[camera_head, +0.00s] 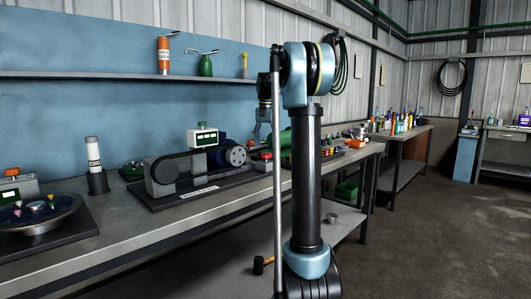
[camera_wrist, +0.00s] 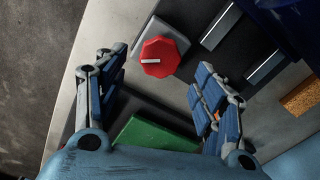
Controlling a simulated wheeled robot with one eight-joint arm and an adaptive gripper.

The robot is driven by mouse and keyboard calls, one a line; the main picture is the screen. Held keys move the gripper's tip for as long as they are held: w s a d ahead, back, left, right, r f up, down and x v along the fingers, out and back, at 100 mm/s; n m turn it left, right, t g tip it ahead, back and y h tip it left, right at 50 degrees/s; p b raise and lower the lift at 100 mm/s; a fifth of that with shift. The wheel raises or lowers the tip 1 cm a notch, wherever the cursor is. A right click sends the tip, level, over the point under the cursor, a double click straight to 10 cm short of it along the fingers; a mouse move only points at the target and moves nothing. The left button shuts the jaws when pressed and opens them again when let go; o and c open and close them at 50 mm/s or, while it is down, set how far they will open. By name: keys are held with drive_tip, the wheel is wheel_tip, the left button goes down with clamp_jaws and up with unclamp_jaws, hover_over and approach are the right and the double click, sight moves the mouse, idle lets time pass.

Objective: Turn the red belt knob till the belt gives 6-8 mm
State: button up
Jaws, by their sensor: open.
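The red belt knob (camera_wrist: 158,64) is octagonal with a white pointer line and sits on a light grey block (camera_wrist: 182,42). It also shows small in the head view (camera_head: 265,156), at the right end of the belt rig. My gripper (camera_wrist: 160,72) is open, with a blue-padded finger on each side of the knob in the picture. No contact with the knob shows. In the head view my gripper (camera_head: 262,130) points down near the rig, partly hidden by my arm. The black belt (camera_head: 187,153) runs from a dark pulley to the blue motor. A white-green meter (camera_head: 203,135) stands behind; its reading is too small to tell.
The rig's dark base (camera_head: 200,190) lies on the grey bench (camera_head: 120,240). A green block (camera_wrist: 155,135) lies below the knob in the wrist view. A white-capped canister (camera_head: 94,160) and a round disc device (camera_head: 38,212) stand left. The bench front strip is clear.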

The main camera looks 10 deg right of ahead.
wheel_tip(320, 180, up, 8)
drive_tip(key=shift+f, duration=0.25)
drive_tip(key=s+f+n, duration=0.1)
drive_tip(key=s+f, duration=0.3)
drive_tip(key=s, duration=0.4)
drive_tip(key=s+f+n+t, duration=0.1)
drive_tip(key=s+f, duration=0.3)
drive_tip(key=s, duration=0.3)
drive_tip(key=s+f+n, duration=0.1)
drive_tip(key=s+f, duration=0.3)
drive_tip(key=s, duration=0.4)
drive_tip(key=s+f+n+t, duration=0.1)
drive_tip(key=s+f+n, duration=0.3)
drive_tip(key=s+f, duration=1.7)
wheel_tip(320, 180, down, 4)
drive_tip(key=shift+a+r, duration=0.25)
drive_tip(key=shift+a, duration=0.05)
